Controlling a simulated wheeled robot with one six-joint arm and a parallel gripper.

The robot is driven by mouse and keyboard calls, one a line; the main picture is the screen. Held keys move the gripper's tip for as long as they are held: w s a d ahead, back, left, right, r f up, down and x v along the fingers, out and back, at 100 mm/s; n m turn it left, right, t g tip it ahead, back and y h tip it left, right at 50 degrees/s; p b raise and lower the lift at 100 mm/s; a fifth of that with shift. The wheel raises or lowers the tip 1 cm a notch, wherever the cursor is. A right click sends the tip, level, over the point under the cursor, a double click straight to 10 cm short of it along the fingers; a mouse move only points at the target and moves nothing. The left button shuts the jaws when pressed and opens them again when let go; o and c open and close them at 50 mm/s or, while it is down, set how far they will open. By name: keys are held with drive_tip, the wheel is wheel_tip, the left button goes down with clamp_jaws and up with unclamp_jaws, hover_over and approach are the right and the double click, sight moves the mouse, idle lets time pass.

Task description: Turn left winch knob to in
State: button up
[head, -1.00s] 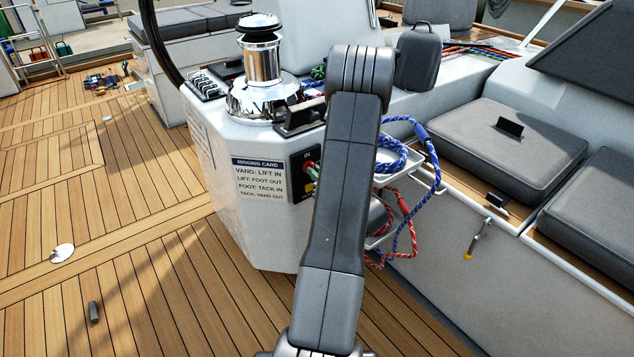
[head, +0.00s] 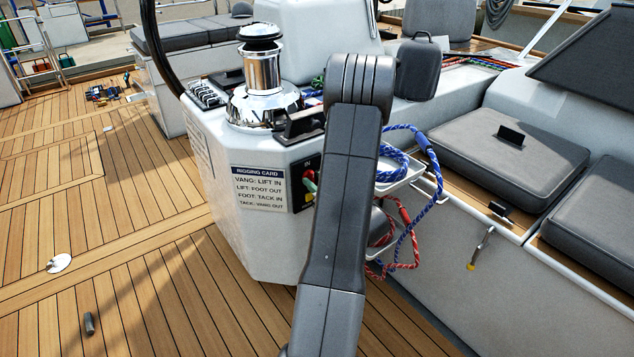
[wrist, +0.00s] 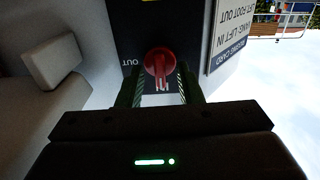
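The red winch knob (wrist: 158,64) sits on a black panel (wrist: 135,22) on the console's side. The label OUT shows at its left in the wrist view, upside down. In the head view the knob (head: 310,174) shows small below the label IN, partly beside my arm. My gripper (wrist: 160,86) is open, with one finger on each side of the knob and a gap to it. Whether a fingertip touches the knob cannot be told. My arm hides most of the gripper and part of the panel in the head view.
The rigging card (head: 259,187) is beside the panel. A chrome winch (head: 262,75) stands on the console top. Blue rope (head: 428,150) and red rope (head: 405,235) hang from trays right of my arm. Grey cushions (head: 495,150) lie further right. Open teak deck (head: 140,260) is at left.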

drive_tip(key=p+v, duration=0.1)
drive_tip(key=v, duration=1.2)
drive_tip(key=shift+s+d+p, duration=0.25)
drive_tip(key=shift+s+p, duration=0.1)
drive_tip(key=shift+p, duration=0.05)
drive_tip(key=shift+w+a, duration=0.1)
drive_tip(key=shift+w, duration=0.05)
drive_tip(key=b+x, duration=0.1)
drive_tip(key=x, duration=1.2)
drive_tip(key=shift+w+a+b, duration=0.15)
drive_tip(key=shift+w+b, duration=0.05)
drive_tip(key=shift+b, duration=0.2)
drive_tip(key=shift+s, duration=0.1)
